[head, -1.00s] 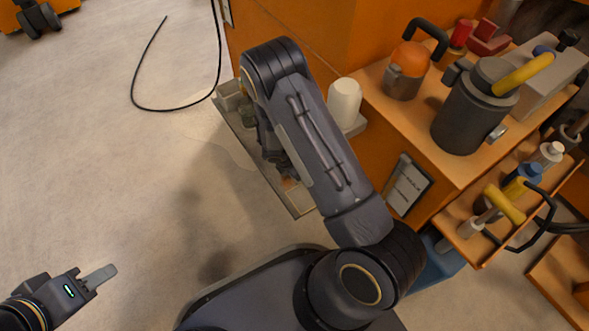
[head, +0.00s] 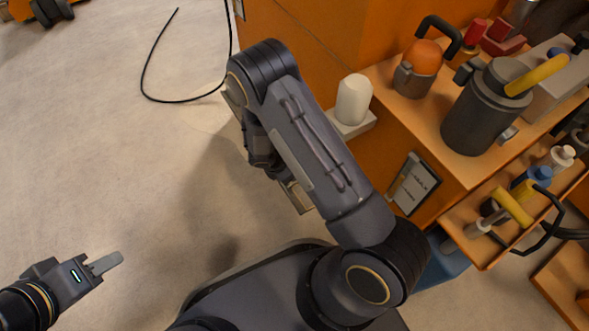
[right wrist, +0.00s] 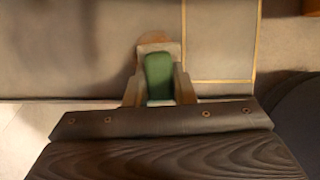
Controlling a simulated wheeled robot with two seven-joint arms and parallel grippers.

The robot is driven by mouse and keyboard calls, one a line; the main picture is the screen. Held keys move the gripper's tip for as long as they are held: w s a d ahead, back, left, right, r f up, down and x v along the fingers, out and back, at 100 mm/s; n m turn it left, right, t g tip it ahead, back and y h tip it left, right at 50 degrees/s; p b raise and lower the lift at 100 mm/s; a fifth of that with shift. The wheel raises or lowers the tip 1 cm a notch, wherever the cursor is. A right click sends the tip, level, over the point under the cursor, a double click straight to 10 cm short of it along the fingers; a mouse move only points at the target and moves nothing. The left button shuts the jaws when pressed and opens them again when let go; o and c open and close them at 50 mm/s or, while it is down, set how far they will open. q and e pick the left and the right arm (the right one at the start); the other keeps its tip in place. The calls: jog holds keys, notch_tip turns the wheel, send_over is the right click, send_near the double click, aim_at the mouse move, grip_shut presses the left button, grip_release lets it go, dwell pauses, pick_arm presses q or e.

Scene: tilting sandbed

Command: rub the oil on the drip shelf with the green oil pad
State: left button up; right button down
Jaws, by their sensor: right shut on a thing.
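The green oil pad (right wrist: 158,72) is in the right wrist view, between the two fingers of my right gripper (right wrist: 158,88), which is shut on it. Below it is the grey drip shelf (right wrist: 75,50). A brownish rounded patch (right wrist: 154,37) shows at the pad's far end; I cannot tell for sure that it is oil. Whether the pad touches the shelf is unclear.
A yellow outlined rectangle (right wrist: 220,42) is marked on the shelf. A white rounded container (head: 353,100) stands beside my right arm against the orange cabinet. A grey jug (head: 478,115) and an orange-topped can (head: 417,68) stand on the cabinet. A black cable (head: 150,85) lies on the open floor.

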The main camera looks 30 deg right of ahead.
jog(key=shift+s+a+f, duration=0.1)
jog(key=shift+a, duration=0.55)
jog(key=shift+w+d, duration=0.2)
jog(key=shift+d, duration=1.75)
jog(key=shift+w+d, duration=0.1)
jog(key=shift+d, duration=1.7)
notch_tip(320, 180, up, 6)
jog(key=p, duration=0.4)
jog(key=shift+p, duration=0.4)
jog(key=shift+a+r+p, duration=0.1)
jog(key=shift+r+p, duration=1)
jog(key=shift+r, duration=0.45)
